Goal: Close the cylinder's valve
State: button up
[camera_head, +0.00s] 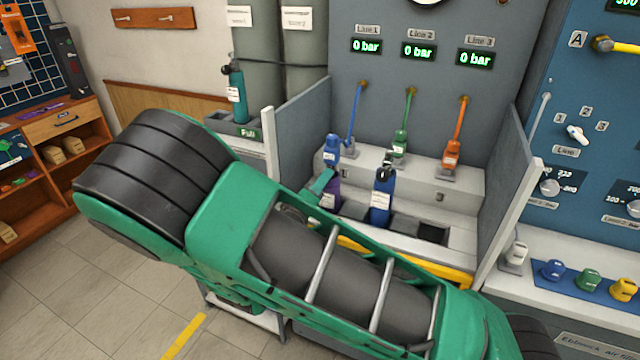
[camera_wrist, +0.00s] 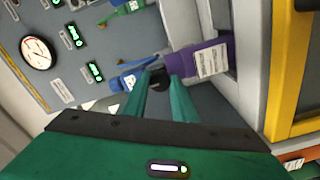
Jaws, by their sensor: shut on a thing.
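The purple cylinder (camera_head: 331,198) stands in the left part of the bench bay, partly hidden behind my arm. In the wrist view the purple cylinder (camera_wrist: 205,62) lies across the picture, with a white label. Its dark valve knob (camera_wrist: 156,77) sits between my fingertips. My gripper (camera_wrist: 160,88) is shut on this knob; the fingers partly cover it. In the head view my gripper (camera_head: 318,186) is at the top of the purple cylinder, mostly hiding the valve. How far the valve is turned cannot be seen.
A blue cylinder (camera_head: 381,200) stands just right. Behind are blue (camera_head: 332,150), green (camera_head: 400,146) and orange (camera_head: 452,153) connectors on a step. Grey side panels (camera_head: 508,190) bound the bay. The displays (camera_head: 418,52) read 0 bar. A teal cylinder (camera_head: 236,88) stands left.

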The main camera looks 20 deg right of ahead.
jog(key=o, duration=1.1)
jog(key=shift+f, duration=0.15)
jog(key=shift+c, duration=0.2)
jog(key=v, duration=1)
jog(key=shift+s+a, duration=0.25)
jog(key=shift+a, duration=0.05)
jog(key=shift+d, duration=0.1)
